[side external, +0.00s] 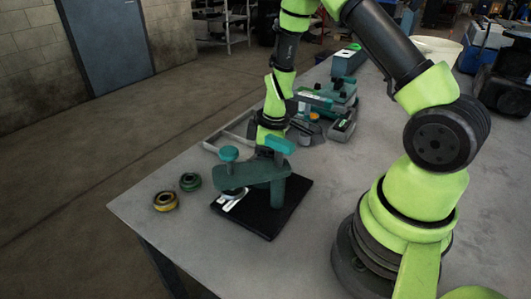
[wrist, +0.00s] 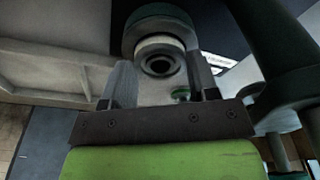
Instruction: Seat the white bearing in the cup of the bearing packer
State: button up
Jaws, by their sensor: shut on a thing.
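In the wrist view, my gripper (wrist: 162,62) has its two fingers on either side of the pale, ring-shaped white bearing (wrist: 150,45), whose dark bore faces the camera. A round teal part (wrist: 160,17) lies just beyond the bearing; I cannot tell whether they touch. In the side view, the teal bearing packer (side external: 252,176) stands on a black base plate (side external: 268,218) near the table's corner. It has a round knob (side external: 228,153) on its arm. My wrist is behind the packer there, and the fingers and bearing are hidden or too small to make out.
A yellow bearing (side external: 165,201) and a green bearing (side external: 190,181) lie left of the packer, near the table edge. Teal and grey equipment (side external: 325,98) and a grey frame (side external: 228,130) sit farther back.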

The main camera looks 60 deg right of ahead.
jog(key=shift+f, duration=0.15)
jog(key=o, duration=1.2)
jog(key=shift+o, duration=0.2)
jog(key=shift+r, duration=3.5)
jog(key=shift+r, duration=2)
